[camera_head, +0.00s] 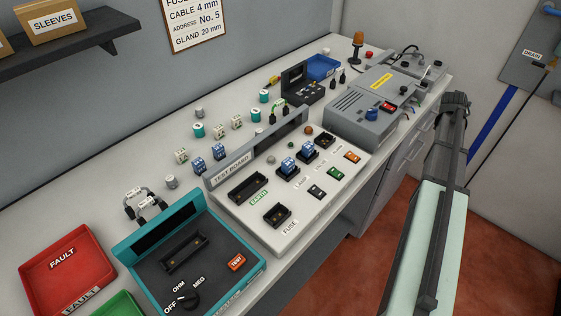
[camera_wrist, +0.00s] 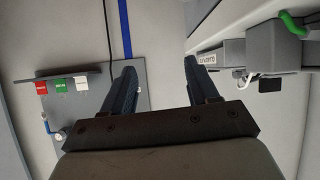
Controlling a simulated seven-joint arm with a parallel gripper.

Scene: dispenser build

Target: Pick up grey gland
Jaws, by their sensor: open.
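Two small grey cylindrical parts stand on the bench in the head view. One grey part (camera_head: 171,181) is left of the test board, and another grey part (camera_head: 199,112) is farther back near the wall. Either could be the grey gland; they are too small to tell. My gripper (camera_wrist: 158,84) is open in the wrist view, with nothing between its two dark fingers. My arm stands at the right in the head view, out over the floor and well away from both grey parts.
The white test board (camera_head: 237,206) and teal tester (camera_head: 214,281) fill the front of the bench. A red fault tray (camera_head: 88,282) is at left. Teal-and-white parts (camera_head: 198,131) and blue blocks (camera_head: 198,165) stand near the grey ones. A grey machine (camera_head: 350,112) is at right.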

